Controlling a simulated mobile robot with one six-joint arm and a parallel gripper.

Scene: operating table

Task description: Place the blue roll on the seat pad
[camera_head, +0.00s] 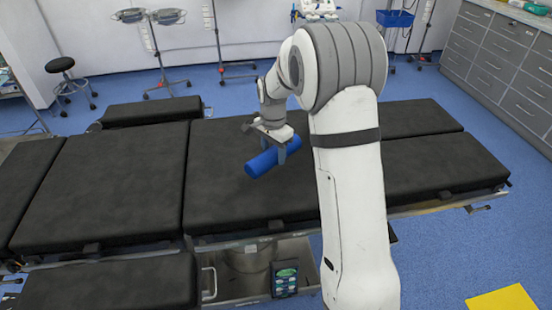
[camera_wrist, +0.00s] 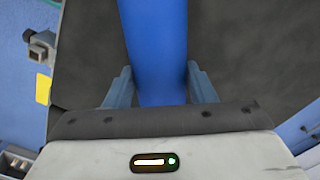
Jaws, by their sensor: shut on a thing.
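The blue roll (camera_head: 262,164) is a smooth cylinder held between the fingers of my gripper (camera_head: 274,148). It lies tilted across the picture and appears to be above the dark middle pad of the operating table, which I take as the seat pad (camera_head: 222,200). The height of the roll over the pad is hard to tell. In the wrist view the roll (camera_wrist: 155,40) runs up from between the two grey fingers of my gripper (camera_wrist: 160,86), over a dark pad (camera_wrist: 240,50). My arm hides the right part of the middle pad in the head view.
A wide black pad (camera_head: 115,190) lies left of the middle pad, and two leg pads (camera_head: 430,165) lie to the right. The visible top of the middle pad is clear. IV stands (camera_head: 215,45), a stool (camera_head: 62,75) and grey drawers (camera_head: 505,60) stand behind.

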